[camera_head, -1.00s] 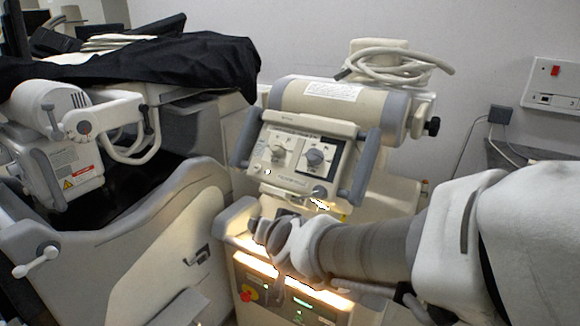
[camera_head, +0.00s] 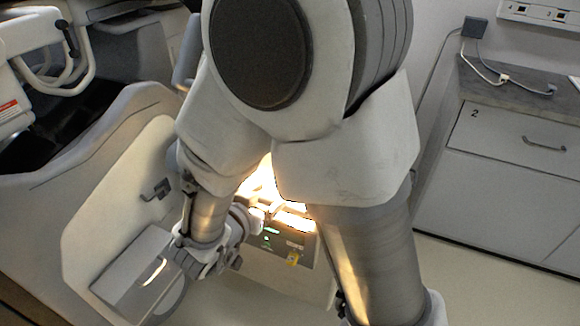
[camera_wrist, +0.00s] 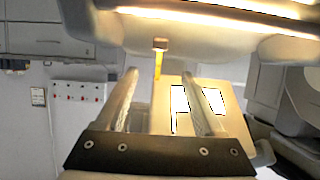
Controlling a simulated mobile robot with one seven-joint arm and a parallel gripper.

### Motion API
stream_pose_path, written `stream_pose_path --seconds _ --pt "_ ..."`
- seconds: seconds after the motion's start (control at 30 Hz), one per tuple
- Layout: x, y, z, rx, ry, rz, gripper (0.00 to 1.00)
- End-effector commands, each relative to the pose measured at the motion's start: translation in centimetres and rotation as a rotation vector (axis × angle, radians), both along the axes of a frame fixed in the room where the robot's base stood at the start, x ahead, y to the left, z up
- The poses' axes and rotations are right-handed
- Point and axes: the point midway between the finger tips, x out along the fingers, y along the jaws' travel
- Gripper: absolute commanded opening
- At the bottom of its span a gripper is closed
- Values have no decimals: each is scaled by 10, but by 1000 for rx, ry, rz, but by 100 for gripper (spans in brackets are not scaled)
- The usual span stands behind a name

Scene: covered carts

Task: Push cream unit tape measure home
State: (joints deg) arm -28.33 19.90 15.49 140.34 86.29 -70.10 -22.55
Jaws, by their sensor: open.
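The cream unit (camera_head: 270,285) stands low in the middle of the head view, with its lit front panel partly hidden by my arm. In the wrist view a yellow tape (camera_wrist: 158,66) hangs from a small metal-coloured end under a pale, brightly lit body (camera_wrist: 215,42). My gripper (camera_wrist: 160,78) is open, with one finger on each side of the tape in the picture. Contact is not visible. My arm hides most of the upper unit in the head view.
A cream cart side (camera_head: 110,210) with a grey step-like box (camera_head: 130,275) stands close on the left. A drawer cabinet (camera_head: 515,145) stands at the right, with open floor (camera_head: 470,290) before it. A wall panel with red buttons (camera_wrist: 77,92) shows in the wrist view.

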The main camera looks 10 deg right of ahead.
Motion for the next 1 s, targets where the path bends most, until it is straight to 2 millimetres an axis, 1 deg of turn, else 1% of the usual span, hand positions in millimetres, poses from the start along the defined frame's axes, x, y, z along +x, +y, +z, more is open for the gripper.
stream_pose_path --seconds 0.03,0.2,0.4,0.6,0.7,0.8,1.0 --pt "8 -7 -8 0 1 -6 70" --pt "36 -28 -23 2 0 -6 70" --pt "69 -52 -39 1 0 -4 70" --pt "95 -70 -51 3 -1 -2 70" --pt "104 -75 -55 3 -1 -1 70" --pt "108 -79 -56 2 0 -1 70" --pt "110 -80 -56 2 0 1 70"
